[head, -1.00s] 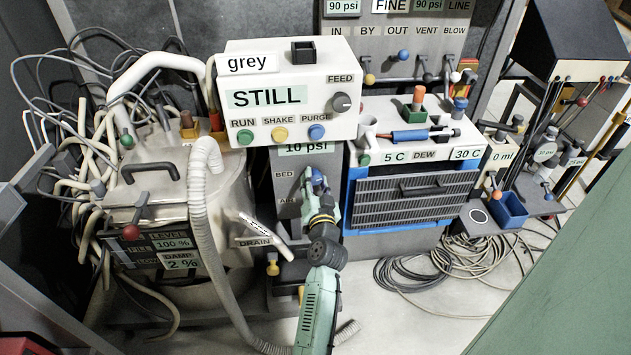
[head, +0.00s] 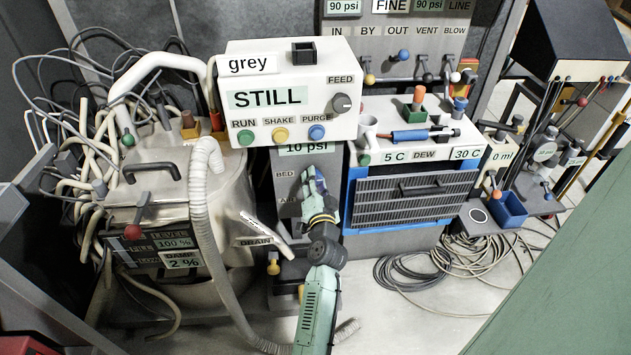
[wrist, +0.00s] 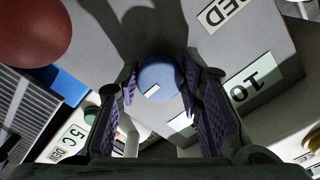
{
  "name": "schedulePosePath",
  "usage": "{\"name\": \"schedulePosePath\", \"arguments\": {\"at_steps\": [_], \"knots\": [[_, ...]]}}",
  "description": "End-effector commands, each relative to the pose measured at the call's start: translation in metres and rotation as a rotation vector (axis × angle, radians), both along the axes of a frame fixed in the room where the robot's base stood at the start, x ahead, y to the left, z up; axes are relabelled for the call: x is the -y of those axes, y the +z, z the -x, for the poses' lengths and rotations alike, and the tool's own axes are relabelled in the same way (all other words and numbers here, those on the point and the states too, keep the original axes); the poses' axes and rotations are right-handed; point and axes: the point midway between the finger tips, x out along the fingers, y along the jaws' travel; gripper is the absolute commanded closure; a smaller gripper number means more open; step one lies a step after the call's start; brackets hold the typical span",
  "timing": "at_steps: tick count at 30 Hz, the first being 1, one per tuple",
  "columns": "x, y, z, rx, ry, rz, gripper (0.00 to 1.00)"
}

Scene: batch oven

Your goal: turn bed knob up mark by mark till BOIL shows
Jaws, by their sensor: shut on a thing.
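The bed knob (wrist: 158,85) is a round blue knob with a small white mark on its face. It sits on the grey panel beside the BED label (wrist: 226,10). My gripper (wrist: 160,100) has its two padded fingers on either side of the knob and is shut on it. In the head view my gripper (head: 318,190) reaches up to the panel and hides most of the knob. The readout above it shows 10 psi (head: 308,149). The white box above shows STILL (head: 267,97); no BOIL is in view.
The FEED knob (head: 341,103) and three push buttons are on the white box above. A dryer with a dark grille (head: 400,203) stands close on the right. The ribbed hose (head: 197,230) and steel tank (head: 165,210) are on the left.

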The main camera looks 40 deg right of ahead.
Motion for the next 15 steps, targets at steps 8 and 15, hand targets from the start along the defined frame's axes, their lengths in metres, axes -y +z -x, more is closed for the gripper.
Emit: {"name": "schedulePosePath", "arguments": {"at_steps": [8,15], "knots": [[0.0002,0.0012,-0.0005,0.001,-0.001,0.003,0.53],[0.0,0.0006,-0.0002,0.0,0.0,0.002,0.46]]}}
